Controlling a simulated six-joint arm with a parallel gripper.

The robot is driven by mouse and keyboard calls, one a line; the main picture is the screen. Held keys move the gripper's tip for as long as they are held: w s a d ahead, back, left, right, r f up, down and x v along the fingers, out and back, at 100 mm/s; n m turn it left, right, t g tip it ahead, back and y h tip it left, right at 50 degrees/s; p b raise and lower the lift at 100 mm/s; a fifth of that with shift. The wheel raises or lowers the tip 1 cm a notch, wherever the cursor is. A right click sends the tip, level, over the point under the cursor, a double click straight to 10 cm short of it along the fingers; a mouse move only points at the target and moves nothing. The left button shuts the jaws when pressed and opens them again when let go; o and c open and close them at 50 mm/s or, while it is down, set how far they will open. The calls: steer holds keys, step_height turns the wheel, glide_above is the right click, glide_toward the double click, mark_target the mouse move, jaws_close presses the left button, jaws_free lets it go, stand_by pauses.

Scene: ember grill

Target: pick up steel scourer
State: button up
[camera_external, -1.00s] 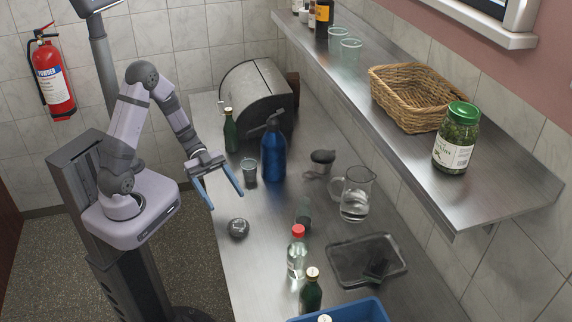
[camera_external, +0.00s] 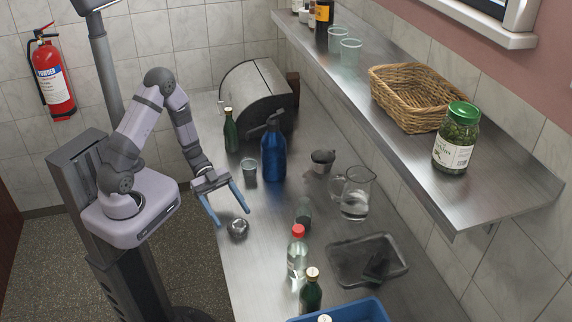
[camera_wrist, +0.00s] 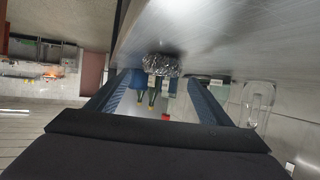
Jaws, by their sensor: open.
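The steel scourer (camera_external: 237,228) is a small, shiny, rounded grey clump on the steel counter, near the counter's left edge. In the wrist view the scourer (camera_wrist: 162,65) shows as a crinkled silver lump ahead, between the two fingers in the picture. My gripper (camera_external: 233,217) is open and empty, with its blue fingers spread. Its fingertips are close to the scourer, one on either side in the picture. I cannot tell whether they touch it.
A clear bottle with a red cap (camera_external: 297,254) and a green bottle (camera_external: 311,292) stand at the front right. A small glass (camera_external: 249,170) and a blue spray bottle (camera_external: 273,155) stand behind. Counter around the scourer is clear.

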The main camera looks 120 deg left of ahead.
mark_target(237, 223)
steer(key=shift+p+x, duration=0.8)
steer(key=shift+x, duration=1.75)
steer(key=shift+a, duration=0.1)
steer(key=shift+c, duration=0.2)
steer(key=c, duration=1)
